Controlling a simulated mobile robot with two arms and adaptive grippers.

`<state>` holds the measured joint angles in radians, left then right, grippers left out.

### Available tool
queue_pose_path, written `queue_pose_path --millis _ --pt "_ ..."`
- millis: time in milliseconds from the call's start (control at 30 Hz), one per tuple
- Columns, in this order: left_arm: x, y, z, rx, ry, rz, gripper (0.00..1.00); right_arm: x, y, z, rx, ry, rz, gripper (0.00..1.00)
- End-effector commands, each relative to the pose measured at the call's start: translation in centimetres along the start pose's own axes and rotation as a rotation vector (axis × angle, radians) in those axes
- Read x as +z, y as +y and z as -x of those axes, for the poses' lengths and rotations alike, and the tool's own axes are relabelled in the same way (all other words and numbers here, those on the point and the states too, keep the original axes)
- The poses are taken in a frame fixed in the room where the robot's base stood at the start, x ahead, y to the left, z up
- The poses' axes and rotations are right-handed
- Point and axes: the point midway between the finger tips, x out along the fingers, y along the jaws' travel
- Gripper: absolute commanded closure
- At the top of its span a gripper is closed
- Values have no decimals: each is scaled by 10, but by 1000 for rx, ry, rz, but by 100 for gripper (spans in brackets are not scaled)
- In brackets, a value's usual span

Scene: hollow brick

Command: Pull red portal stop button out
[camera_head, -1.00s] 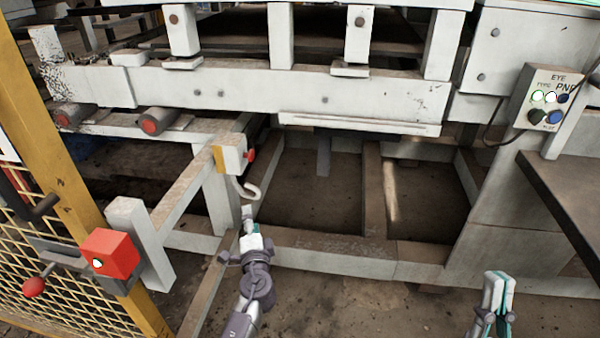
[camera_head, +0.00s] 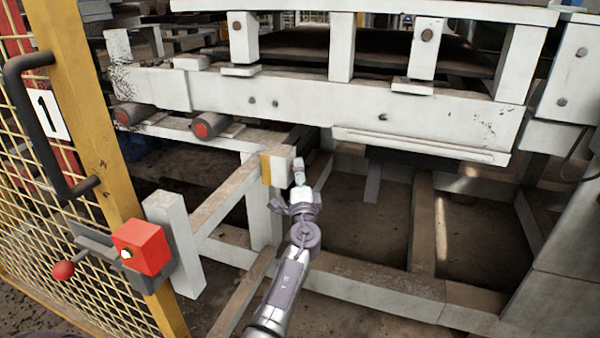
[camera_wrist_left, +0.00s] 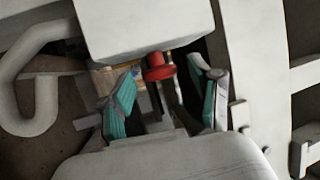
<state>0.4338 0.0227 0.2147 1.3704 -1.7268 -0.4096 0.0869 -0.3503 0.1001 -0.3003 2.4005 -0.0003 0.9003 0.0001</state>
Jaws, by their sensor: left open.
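The red stop button (camera_wrist_left: 157,67) shows in the left wrist view, sticking out of a white box (camera_wrist_left: 140,22). In the head view the box (camera_head: 281,168), yellow and white, sits at the end of a rail, and my left gripper hides the button. My left gripper (camera_head: 299,178) is upright against the right side of the box in the picture. In the left wrist view its teal-padded fingers (camera_wrist_left: 166,92) are open, one on each side of the button, with gaps visible. My right gripper is out of view.
A white hook (camera_wrist_left: 35,120) is beside the box in the wrist view. White frame beams (camera_head: 290,105) run above and behind the gripper.

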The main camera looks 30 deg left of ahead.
Motion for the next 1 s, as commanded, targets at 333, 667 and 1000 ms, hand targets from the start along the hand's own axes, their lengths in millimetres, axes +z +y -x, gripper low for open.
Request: queue_pose_path --millis 333,667,1000 --pt "0 0 -18 1 1 1 37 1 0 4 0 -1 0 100" --pt "0 0 -17 1 1 1 67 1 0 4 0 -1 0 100" --pt "0 0 -17 1 1 1 100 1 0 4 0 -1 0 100"
